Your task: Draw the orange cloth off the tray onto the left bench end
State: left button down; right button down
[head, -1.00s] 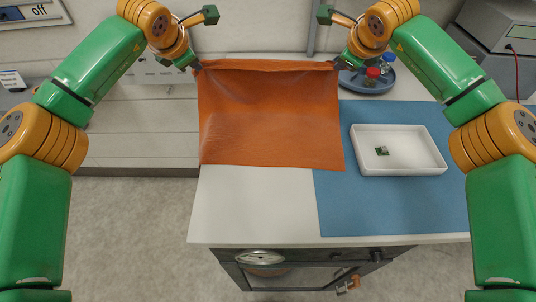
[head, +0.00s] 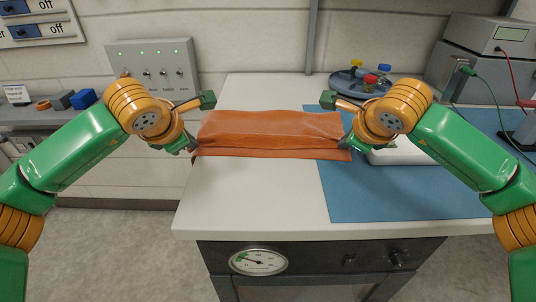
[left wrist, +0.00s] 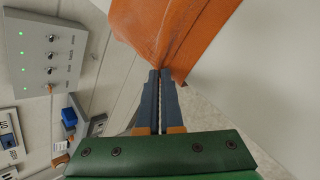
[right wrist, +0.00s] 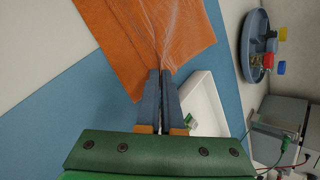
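The orange cloth (head: 270,125) lies across the left end of the white bench, with folds running from side to side. Its right part reaches the edge of the blue mat. My left gripper (left wrist: 160,75) is shut on the cloth's near left corner. My right gripper (right wrist: 161,75) is shut on its near right corner. The white tray (head: 405,153) is on the mat, uncovered and partly hidden behind my right arm. In the right wrist view the tray (right wrist: 204,98) holds a small green part (right wrist: 190,122).
A blue round dish (head: 352,84) with capped bottles stands at the back. The blue mat (head: 390,205) covers the right of the bench. A switch panel (head: 155,65) is on the wall at left. A gauge (head: 258,261) is on the front below. The front left bench top is clear.

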pick_arm(q)
jog(key=c, duration=0.7)
grip_release()
jog(key=shift+s+r, duration=0.15)
pick_arm(e)
jog(key=c, duration=0.7)
grip_release()
jog(key=shift+s+r, duration=0.15)
pick_arm(q)
jog(key=shift+s+a, duration=0.1)
jog(key=shift+s, duration=0.05)
pick_arm(e)
jog(key=shift+s, duration=0.15)
jog(key=r, duration=0.3)
jog(key=shift+s+r, duration=0.15)
jog(key=shift+s, duration=0.25)
pick_arm(q)
jog(key=v, duration=0.3)
jog(key=w+r+v, duration=0.1)
jog(key=v, duration=0.6)
jog(key=shift+w+r, duration=0.15)
jog(key=shift+r, duration=0.1)
pick_arm(e)
jog(key=v, duration=0.7)
jog(key=shift+r, duration=0.2)
